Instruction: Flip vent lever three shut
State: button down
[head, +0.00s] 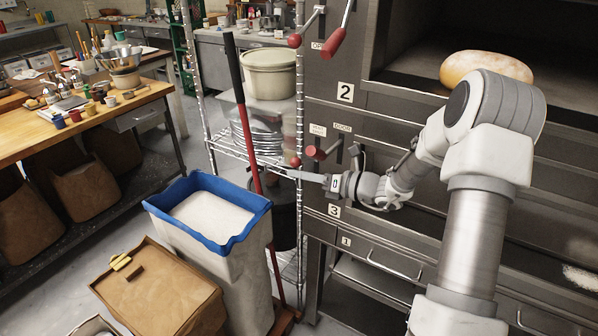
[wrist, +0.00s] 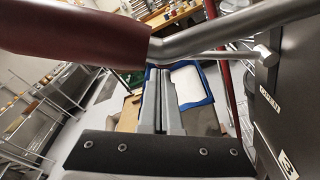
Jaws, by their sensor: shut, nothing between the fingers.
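Beside the plate numbered 3 (head: 334,211), two red-ended levers stick out from the oven front. One has a thick red grip (head: 316,152), close in the wrist view (wrist: 75,38); the other ends in a small red ball (head: 295,162). The fingers also show in the wrist view (wrist: 160,75).
A blue-rimmed bin (head: 155,205) stands below my gripper, with a red-handled tool (head: 245,130) leaning beside it. A wire rack (head: 225,150) is behind. The upper levers (head: 336,42) hang above by plate 2 (head: 345,92). A loaf (head: 487,68) lies in the upper oven.

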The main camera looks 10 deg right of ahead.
jog(key=shift+w+r, duration=0.1)
jog(key=shift+r, duration=0.25)
dwell(0.3)
jog(key=shift+f, duration=0.1)
